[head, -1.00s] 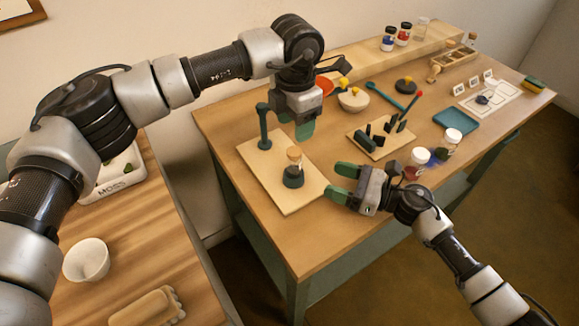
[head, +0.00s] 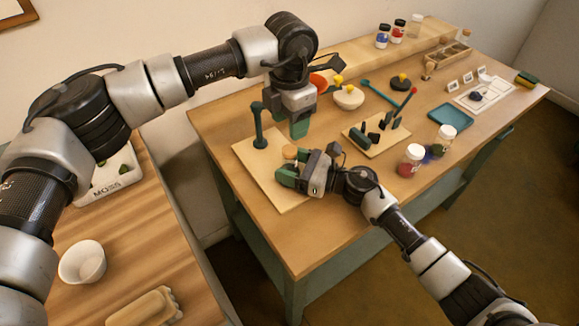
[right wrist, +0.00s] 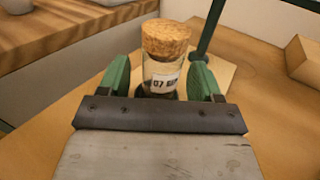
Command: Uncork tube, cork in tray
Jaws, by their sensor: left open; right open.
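The corked tube (right wrist: 162,72) stands upright between the fingers of my right gripper (right wrist: 158,78) in the right wrist view, its label facing the camera. Its cork (right wrist: 166,38) is seated in the top; the cork also shows in the head view (head: 290,152). My right gripper (head: 288,172) is open, with one finger on each side of the tube; contact cannot be told. My left gripper (head: 299,128) is open and empty, pointing down above and slightly right of the tube. The teal tray (head: 450,117) lies empty on the right of the table.
The tube stands on a pale board (head: 262,160) with a teal post (head: 259,125). A white mortar (head: 348,97) stands behind.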

